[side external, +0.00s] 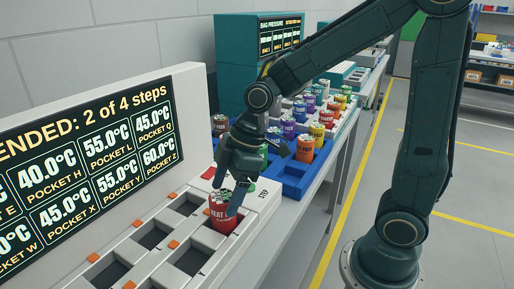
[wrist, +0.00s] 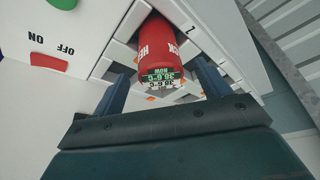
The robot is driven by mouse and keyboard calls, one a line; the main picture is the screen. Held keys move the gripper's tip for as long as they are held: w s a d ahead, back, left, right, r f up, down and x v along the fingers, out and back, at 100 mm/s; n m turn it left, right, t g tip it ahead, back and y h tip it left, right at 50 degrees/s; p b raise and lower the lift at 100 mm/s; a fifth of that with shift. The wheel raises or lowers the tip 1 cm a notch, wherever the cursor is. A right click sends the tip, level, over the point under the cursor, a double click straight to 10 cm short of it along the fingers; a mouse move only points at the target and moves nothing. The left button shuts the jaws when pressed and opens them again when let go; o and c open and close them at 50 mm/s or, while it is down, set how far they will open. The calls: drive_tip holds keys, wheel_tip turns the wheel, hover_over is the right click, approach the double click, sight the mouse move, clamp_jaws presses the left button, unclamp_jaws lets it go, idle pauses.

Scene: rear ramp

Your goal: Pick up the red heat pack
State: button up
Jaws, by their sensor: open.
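The red heat pack (side external: 222,213) is a small cylinder with white lettering. My gripper (side external: 230,193) is just above and around the pack's top. In the wrist view my gripper (wrist: 160,84) is open, with one finger on each side of the pack and gaps visible. The pack's lower part is hidden in the pocket.
Empty dark pockets (side external: 189,262) with orange tabs line the unit. A screen (side external: 90,165) stands upright behind them. A blue tray (side external: 297,181) of colourful cylinders sits beyond my gripper.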

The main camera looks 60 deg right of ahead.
sight(220, 209)
drive_tip(key=shift+x, duration=2.55)
drive_tip(key=shift+s, duration=0.1)
drive_tip(key=c, duration=1.3)
drive_tip(key=shift+r, duration=0.1)
wheel_tip(220, 209, up, 20)
drive_tip(key=shift+f, duration=0.1)
